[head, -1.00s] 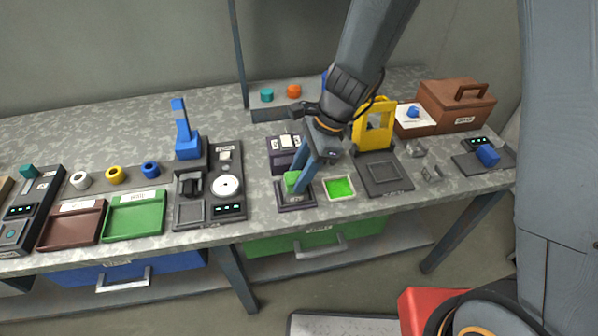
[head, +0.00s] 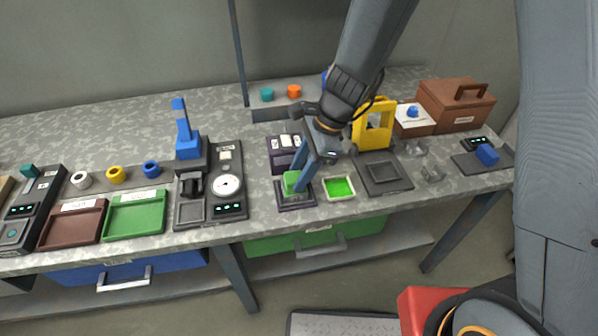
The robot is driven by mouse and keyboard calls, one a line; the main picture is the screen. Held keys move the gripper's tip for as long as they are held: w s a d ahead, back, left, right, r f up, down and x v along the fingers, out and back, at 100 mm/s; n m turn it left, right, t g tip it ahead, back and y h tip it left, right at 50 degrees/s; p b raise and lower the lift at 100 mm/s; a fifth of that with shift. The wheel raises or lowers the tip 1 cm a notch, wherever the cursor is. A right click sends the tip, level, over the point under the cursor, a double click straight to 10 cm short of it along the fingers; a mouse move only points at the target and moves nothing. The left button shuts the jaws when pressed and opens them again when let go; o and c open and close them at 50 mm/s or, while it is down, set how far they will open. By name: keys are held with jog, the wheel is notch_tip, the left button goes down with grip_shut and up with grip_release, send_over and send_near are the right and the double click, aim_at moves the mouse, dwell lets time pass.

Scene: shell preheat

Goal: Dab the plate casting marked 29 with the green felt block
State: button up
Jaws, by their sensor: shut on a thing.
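My gripper (head: 298,184) points down near the front of the bench and is shut on the green felt block (head: 291,181). The block sits between the blue fingers, low over a dark square stand (head: 296,205). I cannot tell whether the block touches the stand or something on it. A shallow tray with bright green filling (head: 341,188) lies just to the right of the stand. The casting marked 29 cannot be made out; small grey metal pieces (head: 415,148) lie on the bench to the right, with no readable number.
A yellow frame (head: 374,126) on a dark base stands right of my gripper. A dark box with white cards (head: 286,151) is just behind it. A device with a blue lever (head: 185,142) and a green tray (head: 134,216) are to the left. The brown box (head: 456,107) is back right.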

notch_tip(320, 180, up, 7)
jog(key=p, duration=0.7)
dwell(0.5)
dwell(1.1)
